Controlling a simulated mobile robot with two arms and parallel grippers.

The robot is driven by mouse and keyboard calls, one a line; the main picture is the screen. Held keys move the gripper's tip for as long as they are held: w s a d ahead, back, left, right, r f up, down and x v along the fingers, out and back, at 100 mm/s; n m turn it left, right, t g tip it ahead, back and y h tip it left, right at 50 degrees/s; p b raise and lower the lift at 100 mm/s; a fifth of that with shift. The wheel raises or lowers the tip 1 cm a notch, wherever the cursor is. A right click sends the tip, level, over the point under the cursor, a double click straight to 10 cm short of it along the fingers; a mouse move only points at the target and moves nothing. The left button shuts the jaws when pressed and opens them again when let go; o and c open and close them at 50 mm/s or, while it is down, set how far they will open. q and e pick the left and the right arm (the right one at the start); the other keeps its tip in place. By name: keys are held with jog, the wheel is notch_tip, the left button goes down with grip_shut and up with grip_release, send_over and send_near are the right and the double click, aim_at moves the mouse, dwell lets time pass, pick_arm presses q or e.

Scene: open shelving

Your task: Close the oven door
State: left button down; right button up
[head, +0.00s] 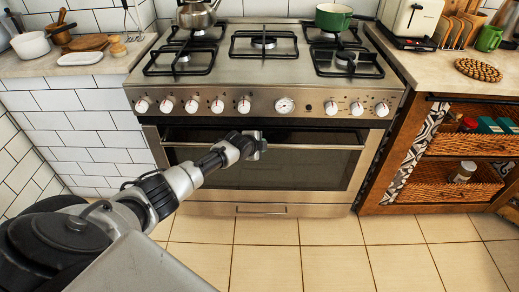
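The oven door (306,171) is on the front of the steel stove, below the knob row, with a dark glass window and a long horizontal metal handle (318,147). It stands upright and looks shut or nearly shut; I cannot tell if a small gap is left at its top edge. My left arm reaches in from the lower left. Its gripper (259,144) is in front of the door at the handle's height and hides part of the handle. I cannot tell if it touches the handle, or how far its fingers are apart. My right gripper is not in view.
The stove top (265,70) carries a kettle (197,14) and a green pot (333,17) at the back. A wooden cabinet with wicker drawers (455,181) stands on the right. White tiled wall is on the left. The tiled floor (400,255) before the oven is clear.

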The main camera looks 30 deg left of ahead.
pick_arm(q)
jog(key=shift+w+a+r, duration=0.15)
jog(key=shift+w+r, duration=0.05)
jog(key=shift+r, duration=0.1)
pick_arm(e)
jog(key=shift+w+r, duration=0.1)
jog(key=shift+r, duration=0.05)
pick_arm(q)
jog(key=shift+r, duration=0.1)
jog(key=c, duration=1)
grip_release()
jog(key=shift+w, duration=0.1)
jog(key=shift+f+p+v, duration=0.2)
jog(key=shift+p+v, duration=1.9)
jog(key=shift+v, duration=3.25)
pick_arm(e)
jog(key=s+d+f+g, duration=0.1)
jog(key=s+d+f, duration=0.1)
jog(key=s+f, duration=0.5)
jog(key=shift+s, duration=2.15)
